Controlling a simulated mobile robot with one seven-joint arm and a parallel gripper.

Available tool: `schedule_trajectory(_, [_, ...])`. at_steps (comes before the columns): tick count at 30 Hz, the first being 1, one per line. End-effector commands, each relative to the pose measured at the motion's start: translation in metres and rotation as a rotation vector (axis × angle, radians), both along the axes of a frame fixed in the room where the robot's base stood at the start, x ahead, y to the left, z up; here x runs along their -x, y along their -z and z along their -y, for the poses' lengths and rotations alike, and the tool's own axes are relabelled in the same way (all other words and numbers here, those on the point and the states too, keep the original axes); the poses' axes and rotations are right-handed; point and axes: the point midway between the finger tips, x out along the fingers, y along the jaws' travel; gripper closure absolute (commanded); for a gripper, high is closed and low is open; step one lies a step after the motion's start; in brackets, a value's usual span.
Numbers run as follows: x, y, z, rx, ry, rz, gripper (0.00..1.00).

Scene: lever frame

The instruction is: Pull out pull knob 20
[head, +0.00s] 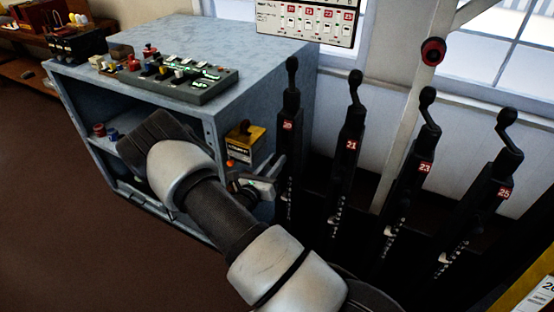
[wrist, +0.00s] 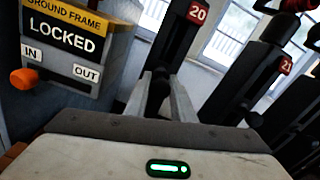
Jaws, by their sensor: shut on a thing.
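Lever 20 (head: 289,125) stands at the left end of a row of black levers, with a red number plate. It also shows in the wrist view (wrist: 172,45). My gripper (head: 277,172) is at the left side of lever 20, below its number plate. In the wrist view my gripper (wrist: 162,85) has its two grey fingers close around a small dark knob, pull knob 20 (wrist: 160,76), at the front of the lever. The knob is mostly hidden between the fingers. In the head view my gripper and arm hide it.
A yellow-topped ground frame box (head: 245,140) marked LOCKED, with an orange knob (wrist: 24,79), is close left of my gripper. Levers 21 (head: 350,140), 23 (head: 424,160) and 25 (head: 503,185) stand to the right. A blue-grey cabinet (head: 240,65) is behind my arm.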

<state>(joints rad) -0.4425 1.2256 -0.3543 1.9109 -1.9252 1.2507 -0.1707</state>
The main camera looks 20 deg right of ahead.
Motion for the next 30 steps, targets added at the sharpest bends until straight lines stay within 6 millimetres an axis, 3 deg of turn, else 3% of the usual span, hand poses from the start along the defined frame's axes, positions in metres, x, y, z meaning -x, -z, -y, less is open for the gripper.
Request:
schedule_trajectory(2, [0.002,0.002,-0.002,-0.001,0.000,-0.004,1.00])
schedule_trajectory(3, [0.002,0.002,-0.002,-0.002,0.000,-0.004,0.74])
schedule_trajectory(6, [0.002,0.002,-0.002,-0.001,-0.001,-0.004,0.59])
schedule_trajectory(15, [0.002,0.001,-0.002,-0.001,0.000,-0.002,0.59])
schedule_trajectory(20, [0.010,0.001,-0.014,-0.001,-0.003,-0.002,0.59])
schedule_trajectory(30, [0.058,0.000,-0.076,-0.001,-0.006,-0.003,0.59])
